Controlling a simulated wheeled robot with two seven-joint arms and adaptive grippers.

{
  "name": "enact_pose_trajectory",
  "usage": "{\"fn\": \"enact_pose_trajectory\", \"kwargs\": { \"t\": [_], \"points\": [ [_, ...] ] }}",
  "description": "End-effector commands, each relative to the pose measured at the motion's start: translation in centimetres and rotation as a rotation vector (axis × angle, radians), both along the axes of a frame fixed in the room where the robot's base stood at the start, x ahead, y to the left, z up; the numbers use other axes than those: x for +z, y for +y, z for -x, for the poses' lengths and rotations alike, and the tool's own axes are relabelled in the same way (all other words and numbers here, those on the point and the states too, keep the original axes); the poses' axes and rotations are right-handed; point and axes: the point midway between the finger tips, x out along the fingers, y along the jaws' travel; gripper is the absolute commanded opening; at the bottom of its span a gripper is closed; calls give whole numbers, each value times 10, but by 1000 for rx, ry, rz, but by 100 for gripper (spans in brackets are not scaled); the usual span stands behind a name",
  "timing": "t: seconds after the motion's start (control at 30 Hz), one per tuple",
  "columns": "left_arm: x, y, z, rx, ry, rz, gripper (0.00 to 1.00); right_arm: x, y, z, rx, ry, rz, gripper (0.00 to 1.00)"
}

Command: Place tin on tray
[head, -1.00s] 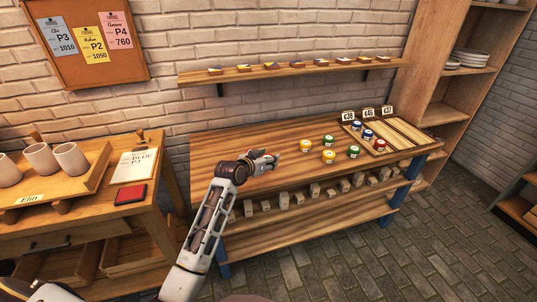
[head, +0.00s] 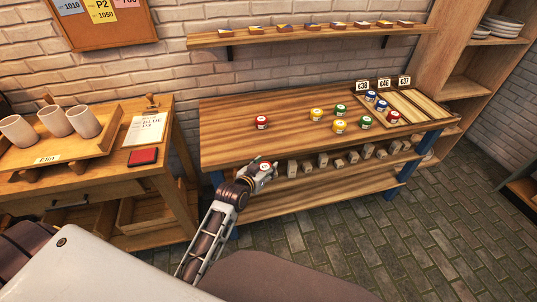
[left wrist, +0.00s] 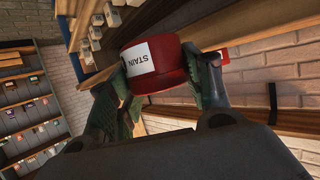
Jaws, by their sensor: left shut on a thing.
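My left gripper (head: 262,168) is shut on a red tin (head: 265,166) at the front edge of the wooden table. In the left wrist view the held tin (left wrist: 155,65) sits between the green-padded fingers (left wrist: 160,85), its white label reading STAIN. The tray (head: 421,107) lies at the table's right end. Its left compartment holds two blue tins (head: 381,105) and a red tin (head: 393,117); its other two compartments look empty. Another red tin (head: 261,122) stands alone on the table. Two yellow tins (head: 338,126) and two green tins (head: 365,122) stand left of the tray. My right gripper is not in view.
Price cards (head: 384,83) stand behind the tray. A wall shelf (head: 300,37) hangs above the table (head: 230,135). Several small blocks (head: 325,159) sit on the shelf below the tabletop. A side table with cups (head: 83,121) stands left. The table's left part is mostly clear.

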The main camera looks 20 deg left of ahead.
Motion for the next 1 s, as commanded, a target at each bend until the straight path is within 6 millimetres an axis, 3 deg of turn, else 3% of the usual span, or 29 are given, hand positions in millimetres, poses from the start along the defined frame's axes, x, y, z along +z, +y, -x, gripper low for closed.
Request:
{"fn": "enact_pose_trajectory", "kwargs": {
  "t": [0.3,0.73,1.0],
  "points": [
    [-34,0,48,53,3,3,23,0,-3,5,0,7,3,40],
    [-64,0,91,103,2,2,23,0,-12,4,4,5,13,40],
    [-46,0,88,101,-1,1,23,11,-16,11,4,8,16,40]
  ]
}}
